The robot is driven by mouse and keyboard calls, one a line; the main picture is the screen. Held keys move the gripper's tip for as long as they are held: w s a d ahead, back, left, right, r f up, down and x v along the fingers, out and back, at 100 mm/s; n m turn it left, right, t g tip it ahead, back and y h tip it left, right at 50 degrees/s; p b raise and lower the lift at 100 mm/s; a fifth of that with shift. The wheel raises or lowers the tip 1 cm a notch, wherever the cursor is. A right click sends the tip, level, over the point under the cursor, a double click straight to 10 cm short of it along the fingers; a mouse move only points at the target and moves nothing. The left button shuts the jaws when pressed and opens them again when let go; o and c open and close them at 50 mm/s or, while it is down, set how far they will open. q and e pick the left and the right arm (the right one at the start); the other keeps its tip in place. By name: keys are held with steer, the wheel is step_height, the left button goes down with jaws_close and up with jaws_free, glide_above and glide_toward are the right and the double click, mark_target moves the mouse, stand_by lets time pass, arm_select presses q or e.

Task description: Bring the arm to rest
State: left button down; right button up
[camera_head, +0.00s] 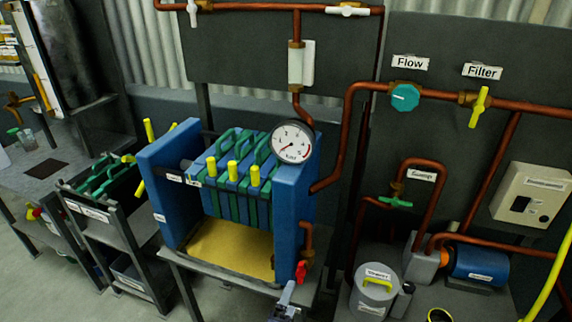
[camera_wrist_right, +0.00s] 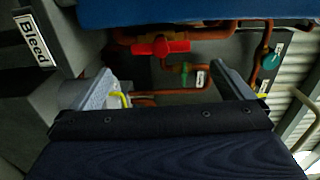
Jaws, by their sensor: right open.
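My right gripper (camera_head: 287,295) is low in the head view, in front of the blue filter press, just below a red valve handle (camera_head: 301,271). In the right wrist view the gripper's two fingers (camera_wrist_right: 170,88) stand wide apart with nothing between them. The red handle (camera_wrist_right: 160,47) shows beyond the fingers there, and the fingers look apart from it. My left gripper is in neither view.
The blue press (camera_head: 290,205) with green and blue plates stands on a metal stand, its yellow tray (camera_head: 228,248) beneath. A gauge (camera_head: 291,142) and copper pipes (camera_head: 345,140) are close by. A lidded pot (camera_head: 371,292) and blue motor (camera_head: 480,263) are at right.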

steer(key=s+d+r+m+g+h, duration=0.2)
steer(key=s+d+r+m+g, duration=0.15)
steer(key=d+m+g, duration=0.4)
steer(key=s+d+r+m+g+h, duration=0.2)
steer(key=d+r+m+g, duration=0.25)
steer(key=d+m, duration=0.6)
steer(key=s+r+m+y, duration=0.7)
steer(key=m, duration=1)
steer(key=s+d+r+m+y+p, duration=0.1)
steer(key=s+r+m+y, duration=0.6)
steer(key=m, duration=1)
steer(key=shift+s+d+t, duration=0.3)
steer(key=shift+s, duration=0.5)
